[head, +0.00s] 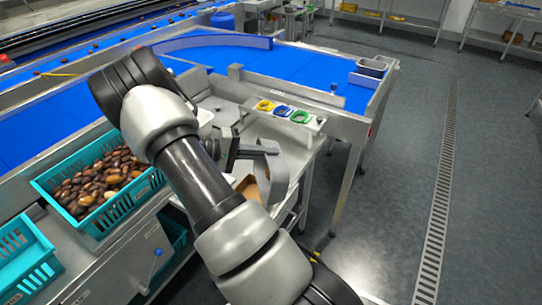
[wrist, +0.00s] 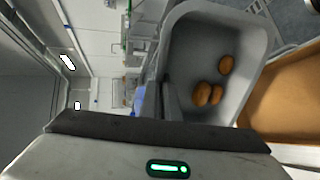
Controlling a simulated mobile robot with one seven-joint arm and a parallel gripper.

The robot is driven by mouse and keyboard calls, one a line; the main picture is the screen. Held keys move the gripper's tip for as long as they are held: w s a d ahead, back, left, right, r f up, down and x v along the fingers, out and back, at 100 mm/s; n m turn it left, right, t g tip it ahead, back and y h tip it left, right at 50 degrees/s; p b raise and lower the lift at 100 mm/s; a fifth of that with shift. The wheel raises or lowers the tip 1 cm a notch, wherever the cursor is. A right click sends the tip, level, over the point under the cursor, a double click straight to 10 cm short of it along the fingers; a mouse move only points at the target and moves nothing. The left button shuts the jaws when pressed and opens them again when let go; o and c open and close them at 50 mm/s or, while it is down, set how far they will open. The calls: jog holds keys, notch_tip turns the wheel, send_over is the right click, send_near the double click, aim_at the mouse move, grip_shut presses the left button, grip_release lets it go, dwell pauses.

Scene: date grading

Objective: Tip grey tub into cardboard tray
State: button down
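My gripper (head: 238,150) is shut on the wall of a grey tub (head: 276,172) and holds it up beside the steel bench. In the head view the tub looks tilted, and my arm hides part of it. The wrist view looks into the tub (wrist: 190,45); three brown dates lie inside against its grey surface. One finger (wrist: 170,98) shows at the tub's near wall. The brown cardboard tray (head: 248,188) is below and partly behind the tub. It also shows close beside the tub in the wrist view (wrist: 285,95), where I see no dates on its visible part.
A teal crate (head: 98,222) full of dates stands left of my arm, with another teal crate (head: 22,262) nearer. Yellow, blue and green pieces (head: 283,111) sit on a ledge behind the tub. Another grey tub (head: 372,66) stands at the far right bench corner. The right floor is clear.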

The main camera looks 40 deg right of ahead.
jog(key=w+a+f+g+h+b, duration=0.3)
jog(key=a+h+b, duration=0.5)
jog(key=b, duration=0.6)
jog(key=shift+w+a+f+g+h+b, duration=0.2)
jog(key=shift+w+a+g+h+b, duration=0.2)
jog(key=shift+w+a+g, duration=0.5)
dwell(0.6)
jog(key=shift+a, duration=0.2)
jog(key=shift+w+r, duration=0.1)
dwell(0.8)
